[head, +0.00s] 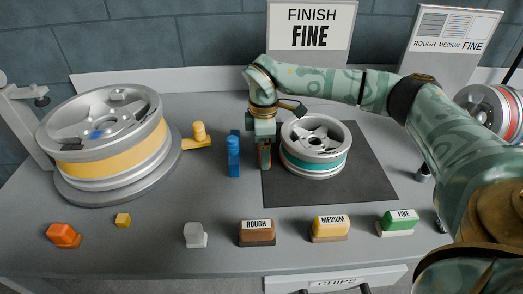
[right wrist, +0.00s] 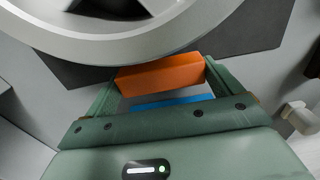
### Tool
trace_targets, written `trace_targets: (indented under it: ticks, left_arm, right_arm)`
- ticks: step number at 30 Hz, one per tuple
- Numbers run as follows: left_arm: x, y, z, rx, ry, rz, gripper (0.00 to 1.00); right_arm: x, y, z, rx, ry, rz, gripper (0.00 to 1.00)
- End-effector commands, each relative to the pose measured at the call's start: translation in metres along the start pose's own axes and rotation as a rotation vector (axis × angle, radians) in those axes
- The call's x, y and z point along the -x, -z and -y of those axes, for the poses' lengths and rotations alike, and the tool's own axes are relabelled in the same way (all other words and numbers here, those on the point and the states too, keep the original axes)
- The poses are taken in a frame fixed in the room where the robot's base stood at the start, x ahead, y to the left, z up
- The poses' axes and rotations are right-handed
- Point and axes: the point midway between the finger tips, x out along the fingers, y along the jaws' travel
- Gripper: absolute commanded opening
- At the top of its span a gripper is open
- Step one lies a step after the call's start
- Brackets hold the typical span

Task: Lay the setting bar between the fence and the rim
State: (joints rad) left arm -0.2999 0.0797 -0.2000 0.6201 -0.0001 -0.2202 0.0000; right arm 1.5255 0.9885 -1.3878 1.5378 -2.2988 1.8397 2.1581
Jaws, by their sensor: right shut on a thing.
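The setting bar is an orange block, gripped between the fingers of my right gripper (head: 265,158); it shows clearly in the right wrist view (right wrist: 160,74). In the head view only a little orange shows at the fingertips. The small wheel with a teal band (head: 315,160) lies on the dark mat, just right of the gripper. Its silver rim (right wrist: 110,45) is close to the bar in the right wrist view; I cannot tell whether they touch. The blue fence (head: 234,160) stands just left of the gripper, and a blue strip (right wrist: 172,102) shows beside the bar. My left gripper is out of view.
A large wheel with a yellow band (head: 110,150) sits on a round base at left, with a yellow part (head: 198,135) beside it. Blocks labelled ROUGH (head: 257,238), MEDIUM (head: 330,233) and FINE (head: 397,226) line the front. The dark mat (head: 372,180) is clear right of the small wheel.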

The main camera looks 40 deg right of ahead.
Motion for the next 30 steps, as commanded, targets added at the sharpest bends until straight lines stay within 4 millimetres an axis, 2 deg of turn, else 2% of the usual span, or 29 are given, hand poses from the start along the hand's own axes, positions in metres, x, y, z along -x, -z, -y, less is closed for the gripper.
trace_targets:
  ticks: [1, 12, 13, 22, 26, 30]
  left_arm:
    - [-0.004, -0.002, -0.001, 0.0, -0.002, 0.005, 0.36]
    - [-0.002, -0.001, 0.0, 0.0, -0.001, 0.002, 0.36]
    - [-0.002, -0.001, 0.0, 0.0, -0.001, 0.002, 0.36]
    - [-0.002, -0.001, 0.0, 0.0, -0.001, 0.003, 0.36]
    - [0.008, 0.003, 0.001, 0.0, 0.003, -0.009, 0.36]
    - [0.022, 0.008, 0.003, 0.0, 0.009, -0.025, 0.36]
  right_arm:
    - [-0.009, 0.0, 0.0, -0.001, 0.002, 0.0, 0.55]
    - [-0.009, 0.0, 0.0, -0.001, -0.002, -0.003, 0.55]
    - [-0.009, 0.0, 0.0, -0.001, -0.001, -0.002, 0.99]
    - [-0.005, 0.0, 0.0, -0.002, -0.001, -0.001, 1.0]
    - [0.02, 0.0, 0.0, -0.001, -0.005, -0.005, 1.0]
    - [0.056, 0.0, 0.0, -0.002, -0.007, -0.006, 1.0]
